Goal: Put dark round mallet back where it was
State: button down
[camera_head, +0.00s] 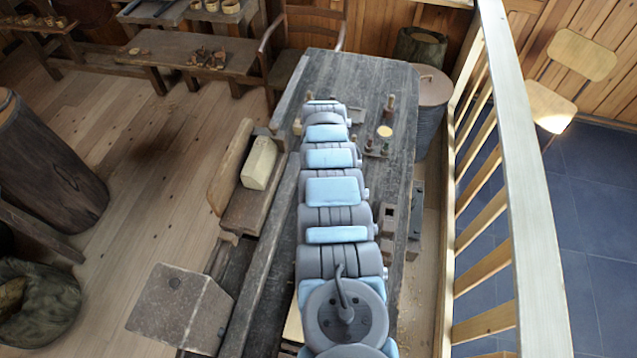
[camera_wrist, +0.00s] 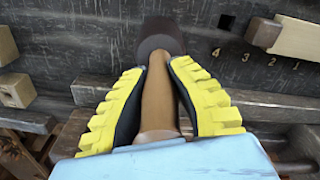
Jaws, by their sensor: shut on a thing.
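The dark round mallet (camera_wrist: 160,38) shows in the wrist view, with its dark brown head at the top and its lighter wooden handle running down towards my wrist. My gripper (camera_wrist: 158,76) has its yellow-backed fingers closed on both sides of the handle, near the head. In the head view my arm stretches along the workbench (camera_head: 378,80) and hides the gripper and the mallet. Whether the head touches the dark wood behind it cannot be told.
In the wrist view, a dark board (camera_wrist: 225,60) carries the numbers 4, 3, 2, 1 beside a pale wooden piece (camera_wrist: 298,40). Light wooden blocks (camera_wrist: 17,91) are at the left. In the head view, small turned pieces (camera_head: 385,131) stand right of my arm; a railing (camera_head: 520,180) runs farther right.

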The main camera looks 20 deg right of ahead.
jog(key=shift+f, duration=0.5)
jog(key=shift+f+b, duration=0.15)
jog(key=shift+b, duration=0.15)
jog(key=c, duration=1)
grip_release()
jog(key=shift+c, duration=0.2)
jog(key=shift+r+p, duration=0.75)
jog(key=shift+r, duration=1.1)
jog(key=shift+d+r+b, duration=0.1)
jog(key=shift+r+b, duration=0.35)
jog(key=shift+r, duration=3.9)
